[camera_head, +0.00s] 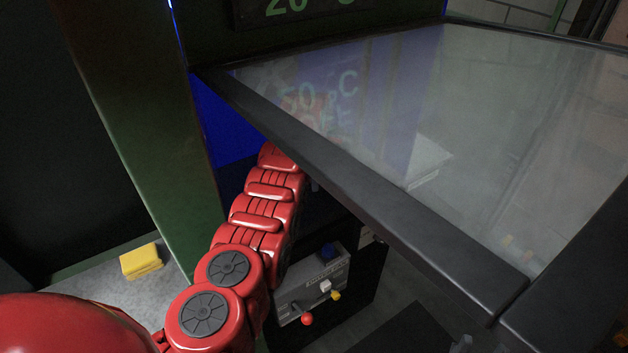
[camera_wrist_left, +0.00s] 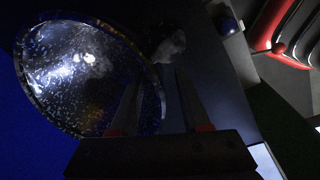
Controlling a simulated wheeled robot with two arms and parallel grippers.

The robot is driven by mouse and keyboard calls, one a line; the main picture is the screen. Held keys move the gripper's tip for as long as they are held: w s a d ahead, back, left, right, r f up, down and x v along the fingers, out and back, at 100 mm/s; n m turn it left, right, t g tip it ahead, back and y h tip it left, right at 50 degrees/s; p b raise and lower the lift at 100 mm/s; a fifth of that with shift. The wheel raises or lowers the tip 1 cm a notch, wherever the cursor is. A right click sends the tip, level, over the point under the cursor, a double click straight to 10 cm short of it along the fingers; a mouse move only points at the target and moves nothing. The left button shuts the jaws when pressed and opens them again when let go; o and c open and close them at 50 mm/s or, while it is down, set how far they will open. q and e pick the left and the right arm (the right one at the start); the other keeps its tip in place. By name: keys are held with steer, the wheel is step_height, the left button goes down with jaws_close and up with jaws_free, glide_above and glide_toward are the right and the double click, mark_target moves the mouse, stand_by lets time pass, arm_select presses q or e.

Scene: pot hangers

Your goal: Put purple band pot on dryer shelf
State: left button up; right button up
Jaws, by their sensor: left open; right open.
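A dark, speckled, shiny pot (camera_wrist_left: 75,70) fills the left of the left wrist view, seen at a steep tilt; I cannot make out a purple band on it. My left gripper (camera_wrist_left: 158,78) is open in that view. One finger overlaps the pot and the other is right of it, with the pot's edge between them; contact cannot be told. In the head view my red left arm reaches up under the dryer's raised glass door (camera_head: 400,120), which hides the gripper and pot. The dryer shelf cannot be made out. My right gripper is not in view.
The door's dark frame (camera_head: 360,195) crosses close above my left arm. A grey control box (camera_head: 315,285) with coloured knobs stands right of the arm. A yellow block (camera_head: 141,261) lies on a grey surface at left. A green post (camera_head: 140,130) stands left of the arm.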

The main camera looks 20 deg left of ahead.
arm_select(q)
steer(key=r, duration=0.1)
steer(key=r+b, duration=0.1)
steer(key=r, duration=0.3)
steer(key=shift+s+r+b, duration=0.2)
steer(key=shift+s+b, duration=0.15)
steer(key=shift+b, duration=0.05)
steer(key=shift+s+r, duration=0.15)
steer(key=shift+r, duration=0.25)
steer(key=shift+d, duration=0.1)
